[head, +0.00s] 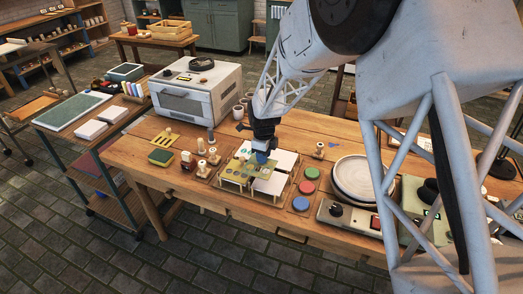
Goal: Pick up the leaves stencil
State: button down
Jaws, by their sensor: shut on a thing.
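My gripper (262,158) is over the middle of the wooden table, pointing down, with its blue fingertips at the upper right part of a flat yellow-green stencil (243,171). It is shut on this stencil. The stencil has several dark cut-outs, too small here to tell as leaves. It lies over the left part of a rack of white tiles (272,185). I cannot tell whether it touches the tiles or is a little above them. Another yellow stencil (165,138) with slots lies further left on the table.
Red, green and blue paint discs (306,187) lie right of the tiles. White plates (357,176) are stacked further right. Small stamps (202,168) and a green sponge (160,157) are at left. A white oven (197,93) stands behind. Free tabletop (315,134) shows behind the tiles.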

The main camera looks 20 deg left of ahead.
aim_at(274, 164)
jog(key=shift+s+d, duration=0.35)
jog(key=shift+s, duration=0.1)
dwell(0.6)
jog(key=s+d, duration=1.2)
jog(key=s, duration=0.1)
jog(key=shift+d+r, duration=0.15)
jog(key=shift+r, duration=0.05)
jog(key=w+a, duration=0.3)
jog(key=w, duration=0.1)
jog(key=w+a+f, duration=0.1)
jog(key=w+a, duration=0.2)
jog(key=w, duration=0.2)
jog(key=w+a, duration=0.2)
jog(key=w, duration=0.2)
jog(key=shift+w+a+f, duration=0.15)
jog(key=shift+a+f, duration=0.1)
jog(key=shift+a, duration=0.15)
jog(key=shift+f, duration=0.1)
jog(key=shift+f, duration=1.7)
jog(key=shift+f, duration=0.1)
